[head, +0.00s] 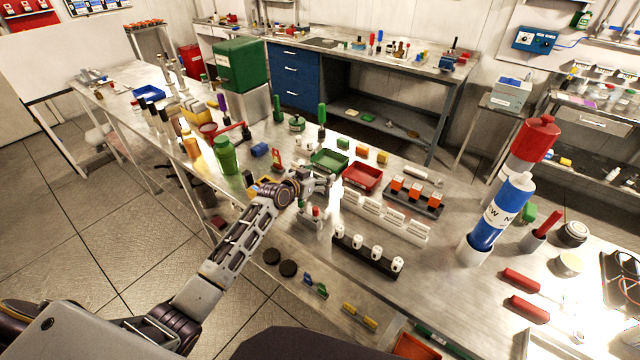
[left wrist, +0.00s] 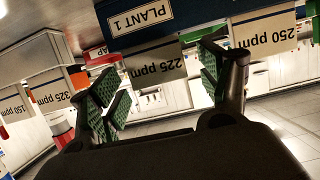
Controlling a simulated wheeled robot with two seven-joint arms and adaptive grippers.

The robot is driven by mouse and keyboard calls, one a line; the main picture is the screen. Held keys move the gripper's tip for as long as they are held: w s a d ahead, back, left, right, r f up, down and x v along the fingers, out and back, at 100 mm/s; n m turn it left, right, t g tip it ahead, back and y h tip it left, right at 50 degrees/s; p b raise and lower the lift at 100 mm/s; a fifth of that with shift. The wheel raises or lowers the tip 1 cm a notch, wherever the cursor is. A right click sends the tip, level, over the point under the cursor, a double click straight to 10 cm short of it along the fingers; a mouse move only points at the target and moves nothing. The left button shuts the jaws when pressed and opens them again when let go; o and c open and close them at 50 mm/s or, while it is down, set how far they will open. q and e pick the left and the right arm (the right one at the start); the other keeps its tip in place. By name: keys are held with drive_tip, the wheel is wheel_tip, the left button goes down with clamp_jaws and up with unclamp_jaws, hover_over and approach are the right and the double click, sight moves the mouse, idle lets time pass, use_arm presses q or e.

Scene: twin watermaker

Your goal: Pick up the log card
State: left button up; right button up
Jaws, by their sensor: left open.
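My left gripper (head: 326,184) is open above the near edge of the long steel bench, beside the green and red trays. In the left wrist view its two green-padded fingers (left wrist: 160,88) are spread apart with nothing between the pads. Beyond them shows a tan card reading "225 ppm" (left wrist: 157,65), upside down, below a dark "PLANT 1" plate (left wrist: 140,18). Other cards read "250 ppm" (left wrist: 268,38), "325 ppm" (left wrist: 52,95) and "150 ppm" (left wrist: 12,108). I cannot tell which thing is the log card. My right gripper is not in view.
A green tray (head: 329,167) and a red tray (head: 378,178) lie near the gripper. A white slotted rack (head: 385,218) and a black rack of white bottles (head: 350,256) stand to its right. A green bottle (head: 226,155) stands left.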

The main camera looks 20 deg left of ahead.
use_arm(q)
drive_tip(key=shift+w+d+f, duration=0.1)
drive_tip(key=shift+w+d, duration=0.1)
drive_tip(key=shift+w, duration=0.2)
drive_tip(key=c, duration=1)
